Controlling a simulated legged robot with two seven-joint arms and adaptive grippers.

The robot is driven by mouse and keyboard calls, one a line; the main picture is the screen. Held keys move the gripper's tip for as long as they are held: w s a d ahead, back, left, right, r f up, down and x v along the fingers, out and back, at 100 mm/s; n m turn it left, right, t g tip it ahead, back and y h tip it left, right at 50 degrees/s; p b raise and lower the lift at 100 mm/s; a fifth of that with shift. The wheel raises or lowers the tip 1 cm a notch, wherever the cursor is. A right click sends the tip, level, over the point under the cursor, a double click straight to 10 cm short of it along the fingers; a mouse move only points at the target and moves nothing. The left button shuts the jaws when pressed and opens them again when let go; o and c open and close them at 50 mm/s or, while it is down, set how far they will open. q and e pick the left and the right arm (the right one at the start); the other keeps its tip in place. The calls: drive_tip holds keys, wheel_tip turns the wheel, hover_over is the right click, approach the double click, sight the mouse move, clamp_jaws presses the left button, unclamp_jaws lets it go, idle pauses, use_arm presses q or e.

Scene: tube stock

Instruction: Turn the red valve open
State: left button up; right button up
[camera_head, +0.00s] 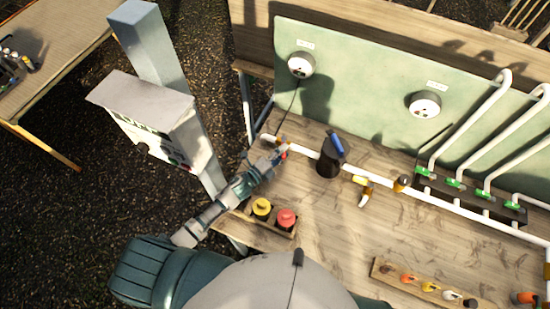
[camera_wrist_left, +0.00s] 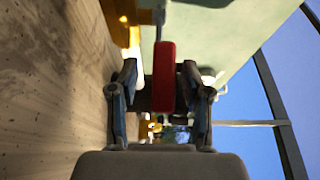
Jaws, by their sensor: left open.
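The red valve (camera_head: 284,155) sits at the left end of the white pipe, near the back left of the wooden bench, partly hidden by my gripper in the head view. In the left wrist view its red handle (camera_wrist_left: 164,75) stands as a narrow upright bar. My left gripper (camera_head: 279,153) reaches it from the front left. In the left wrist view the two fingers are open, one on each side of the handle. I cannot tell whether either finger touches it. My right gripper is not in view.
A black cylinder with a blue handle (camera_head: 336,145) stands right of the valve. Yellow (camera_head: 262,206) and red (camera_head: 287,216) buttons sit in front, near my forearm. A grey control box (camera_head: 160,130) stands left. Green-handled valves (camera_head: 455,183) line the right. The bench middle is mostly clear.

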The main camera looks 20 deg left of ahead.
use_arm(q)
drive_tip(key=v, duration=1.1)
drive_tip(key=shift+s+a+f, duration=0.1)
drive_tip(key=shift+s+a, duration=0.05)
drive_tip(key=shift+s, duration=0.05)
